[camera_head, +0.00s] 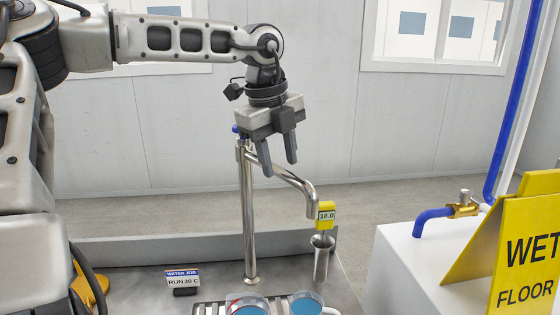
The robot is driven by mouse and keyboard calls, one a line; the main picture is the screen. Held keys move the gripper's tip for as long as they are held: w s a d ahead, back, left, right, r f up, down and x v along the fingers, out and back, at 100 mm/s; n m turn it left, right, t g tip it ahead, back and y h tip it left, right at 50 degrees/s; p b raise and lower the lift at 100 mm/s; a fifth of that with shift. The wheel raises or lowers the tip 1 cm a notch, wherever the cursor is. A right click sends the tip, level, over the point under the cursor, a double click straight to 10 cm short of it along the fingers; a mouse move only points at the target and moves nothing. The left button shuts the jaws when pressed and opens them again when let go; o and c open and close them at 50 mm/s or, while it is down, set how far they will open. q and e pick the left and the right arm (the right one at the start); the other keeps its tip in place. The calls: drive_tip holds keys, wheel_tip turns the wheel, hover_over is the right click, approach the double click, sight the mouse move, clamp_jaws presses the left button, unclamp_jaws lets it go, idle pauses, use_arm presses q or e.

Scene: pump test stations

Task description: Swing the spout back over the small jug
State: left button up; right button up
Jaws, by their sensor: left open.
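The spout (291,180) is a bent steel pipe that runs right from the top of a steel post (249,220). Its end turns down by a yellow digital display (326,213), above a narrow steel cup (322,260). Two round vessels with blue inside, a left one (247,309) and a right one (305,303), are cut off by the bottom edge; the right looks slightly smaller, but I cannot tell which is the small jug. My left gripper (280,168) is open, fingers down at the spout's pipe; whether they straddle it is unclear. My right gripper is not in view.
A slotted rack (208,309) lies under the vessels. At right are a white block (405,262), a blue pipe with a brass valve (463,205) and a yellow wet-floor sign (527,250).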

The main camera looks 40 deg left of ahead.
use_arm(q)
drive_tip(key=shift+w+f, duration=0.15)
drive_tip(key=shift+f, duration=0.55)
clamp_jaws()
